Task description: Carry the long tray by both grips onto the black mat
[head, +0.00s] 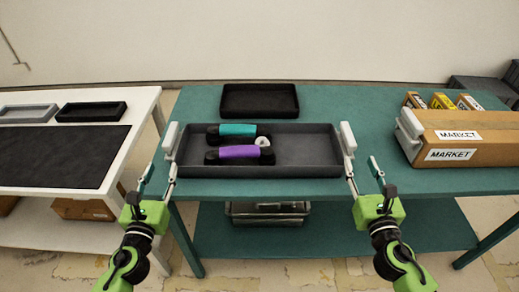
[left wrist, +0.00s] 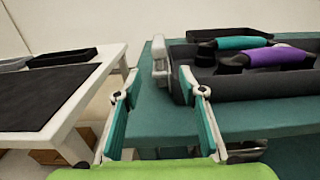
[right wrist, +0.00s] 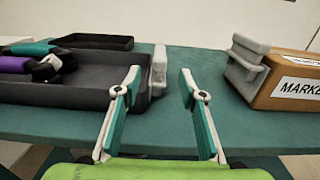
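The long tray (head: 310,158) is dark grey and sits on the green table, with light grey grips at its left end (head: 170,140) and right end (head: 347,138). It holds a teal-handled phone (head: 238,130) and a purple-handled phone (head: 238,153). My left gripper (head: 158,178) is open and empty in front of the left grip; that grip also shows ahead in the left wrist view (left wrist: 160,58). My right gripper (head: 364,176) is open and empty in front of the right grip, seen in the right wrist view (right wrist: 158,70). The black mat (head: 62,155) lies on the white table at left.
Two small trays, grey (head: 28,114) and black (head: 92,111), stand behind the mat. An empty black tray (head: 260,99) stands behind the long tray. A cardboard MARKET box (head: 465,135) is at right. A gap separates the white table (head: 120,170) from the green table (head: 385,130).

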